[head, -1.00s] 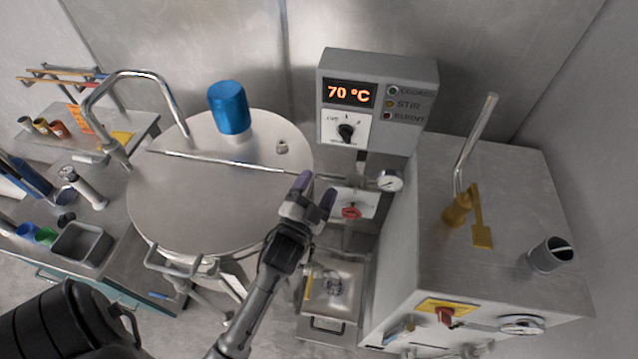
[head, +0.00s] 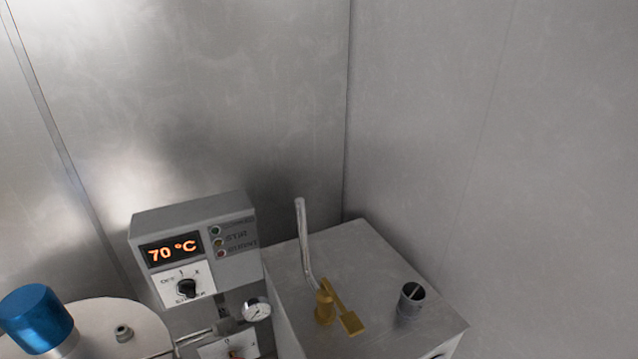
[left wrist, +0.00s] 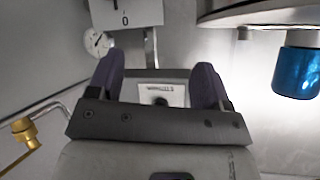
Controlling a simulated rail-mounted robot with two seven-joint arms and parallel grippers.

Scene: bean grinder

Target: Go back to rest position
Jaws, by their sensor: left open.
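My left gripper (left wrist: 157,88) shows in the left wrist view with its two purple-padded fingers apart and nothing between them. Beyond the fingers is a white labelled plate (left wrist: 163,93) with a dark knob or opening. It cannot be told how far off the plate is. Neither gripper shows in the head view now. My right gripper is in neither current view.
In the head view, a control box (head: 195,250) reads 70 °C. A round gauge (head: 257,310) sits below it. A metal cabinet (head: 370,265) carries a brass valve (head: 325,306). A blue cylinder (head: 36,318) stands on the vessel lid (head: 125,315). Bare metal walls fill the rest.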

